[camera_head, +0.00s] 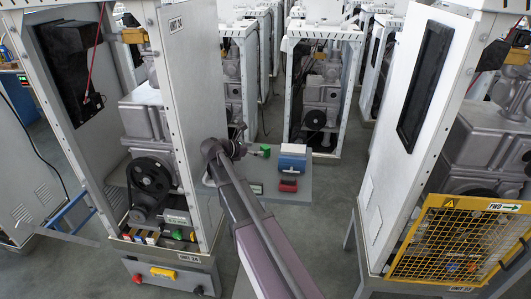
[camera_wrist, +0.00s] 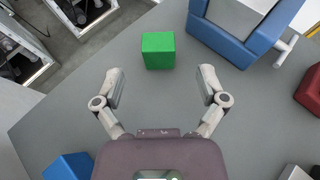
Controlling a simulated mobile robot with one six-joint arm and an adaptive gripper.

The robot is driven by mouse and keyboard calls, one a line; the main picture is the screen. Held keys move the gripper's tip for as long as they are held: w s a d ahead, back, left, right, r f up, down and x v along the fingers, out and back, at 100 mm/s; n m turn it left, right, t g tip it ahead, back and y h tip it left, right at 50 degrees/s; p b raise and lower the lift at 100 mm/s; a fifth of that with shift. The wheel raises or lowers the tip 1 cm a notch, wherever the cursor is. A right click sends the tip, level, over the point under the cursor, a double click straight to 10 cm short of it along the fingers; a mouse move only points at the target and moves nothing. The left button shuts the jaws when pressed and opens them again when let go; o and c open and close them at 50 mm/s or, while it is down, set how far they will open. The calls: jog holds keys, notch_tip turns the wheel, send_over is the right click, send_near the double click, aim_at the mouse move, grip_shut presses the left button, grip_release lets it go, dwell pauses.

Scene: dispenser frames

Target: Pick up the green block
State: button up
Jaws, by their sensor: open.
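The green block (camera_wrist: 158,50) stands on the grey tabletop (camera_wrist: 60,115) in the wrist view, a little beyond my fingertips and roughly centred between them. It also shows in the head view (camera_head: 265,150), small, just right of the end of my arm. My gripper (camera_wrist: 162,84) is open, with its two fingers spread wide and nothing between them. In the head view the fingers are too small to make out clearly.
A red object (camera_wrist: 309,90) lies at the right edge, and a blue block (camera_wrist: 68,167) at lower left. Dispenser frames (camera_head: 185,100) flank the table.

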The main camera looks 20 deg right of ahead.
aim_at(262, 148)
jog(key=shift+w+d+f, duration=0.1)
jog(key=shift+d+f, duration=0.05)
jog(key=shift+d, duration=0.2)
jog(key=shift+d+f, duration=0.1)
jog(key=shift+b+x, duration=1.1)
jog(key=shift+x, duration=1.4)
jog(key=shift+w, duration=0.1)
grip_shut()
notch_tip(262, 148, up, 10)
jog(key=p, duration=1)
